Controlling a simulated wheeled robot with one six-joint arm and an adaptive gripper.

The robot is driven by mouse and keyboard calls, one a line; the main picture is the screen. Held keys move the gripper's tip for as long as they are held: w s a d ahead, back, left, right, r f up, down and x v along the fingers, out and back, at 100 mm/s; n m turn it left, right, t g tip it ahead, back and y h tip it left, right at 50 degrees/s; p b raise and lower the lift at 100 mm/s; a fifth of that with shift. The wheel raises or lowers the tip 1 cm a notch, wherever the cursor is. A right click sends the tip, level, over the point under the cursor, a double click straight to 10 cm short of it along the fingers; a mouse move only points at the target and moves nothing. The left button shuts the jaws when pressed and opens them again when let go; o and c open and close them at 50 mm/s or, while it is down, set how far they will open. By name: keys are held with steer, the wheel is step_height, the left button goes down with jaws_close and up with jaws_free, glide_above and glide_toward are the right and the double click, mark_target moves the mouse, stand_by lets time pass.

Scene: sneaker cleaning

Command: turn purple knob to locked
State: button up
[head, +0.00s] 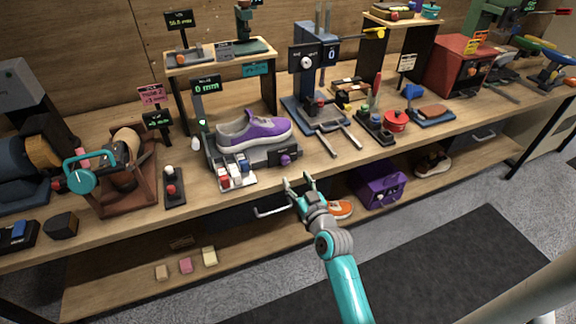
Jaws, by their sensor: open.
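A small purple knob (285,159) sits at the front right of a dark cleaning station on the bench. A dark plate with small markings lies behind the knob, but I cannot read them or tell the knob's setting. A purple and grey sneaker (258,134) rests on the station, just behind and left of the knob. My gripper (297,179) is open and empty. In the picture it appears just below the knob, by the bench's front edge, and looks apart from it.
A display reading "0 mm" (206,87) stands behind the sneaker. A tray of small white, red and blue blocks (232,180) lies left of the knob. A grey two-pronged fixture (338,137) lies to the right. A purple box (378,191) and an orange shoe (340,209) are on the lower shelf.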

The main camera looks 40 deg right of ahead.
mark_target(286, 163)
steer(key=x, duration=0.7)
steer(key=shift+w, duration=0.2)
